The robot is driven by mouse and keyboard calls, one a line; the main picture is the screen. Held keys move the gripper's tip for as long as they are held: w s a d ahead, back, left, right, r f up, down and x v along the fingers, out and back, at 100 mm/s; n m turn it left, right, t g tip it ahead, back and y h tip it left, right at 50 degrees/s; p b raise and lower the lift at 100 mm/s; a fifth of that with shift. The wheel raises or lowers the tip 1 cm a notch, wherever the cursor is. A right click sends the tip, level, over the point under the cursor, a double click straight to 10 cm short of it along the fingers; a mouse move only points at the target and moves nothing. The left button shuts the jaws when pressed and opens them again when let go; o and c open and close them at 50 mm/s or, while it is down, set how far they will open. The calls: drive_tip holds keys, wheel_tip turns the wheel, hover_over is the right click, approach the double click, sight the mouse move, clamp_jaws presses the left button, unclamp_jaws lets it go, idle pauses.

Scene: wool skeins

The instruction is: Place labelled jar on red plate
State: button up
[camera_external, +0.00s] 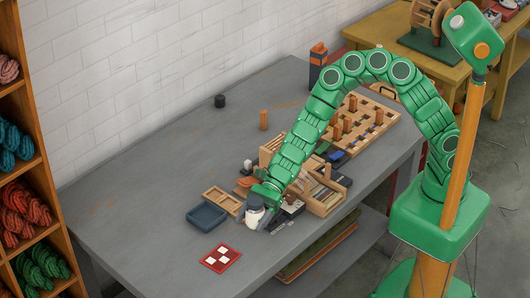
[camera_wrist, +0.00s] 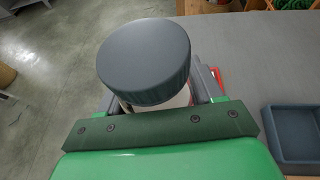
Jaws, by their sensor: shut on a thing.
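The jar (camera_external: 255,213) is white with a dark lid, and its label cannot be made out. My gripper (camera_external: 263,203) is shut on the jar near the front of the grey table. In the wrist view the dark lid (camera_wrist: 145,58) stands in front of my gripper and hides most of the jar's body. The red plate (camera_external: 234,256) is a flat square with white squares on it. It lies on the table, in front and to the left of the jar, apart from it. A bit of red shows behind the lid in the wrist view.
A blue-grey tray (camera_external: 207,217) lies left of the jar, and a wooden tray (camera_external: 222,201) is behind it. A wooden rack (camera_external: 322,199) and dark items crowd the right. The table (camera_external: 150,215) is clear at the left.

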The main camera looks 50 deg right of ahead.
drive_tip(key=w+a+f, duration=0.3)
drive_tip(key=w+a, duration=0.1)
drive_tip(key=a, duration=0.1)
hover_over(217, 262)
drive_tip(key=s, duration=0.1)
drive_tip(key=f, duration=0.4)
drive_tip(key=shift+d+f, duration=0.2)
drive_tip(key=shift+d, duration=0.2)
drive_tip(key=shift+w+a+f, duration=0.35)
drive_tip(key=shift+a+f, duration=0.15)
drive_tip(key=shift+f, duration=0.1)
drive_tip(key=shift+a+f, duration=0.1)
drive_tip(key=shift+f, duration=1.55)
drive_tip(key=shift+f, duration=0.15)
drive_tip(key=o, duration=1.2)
drive_tip(key=shift+d+r, duration=0.2)
drive_tip(key=shift+r, duration=0.05)
drive_tip(key=v, duration=1.1)
drive_tip(key=shift+d+r, duration=0.15)
drive_tip(key=shift+d, duration=0.1)
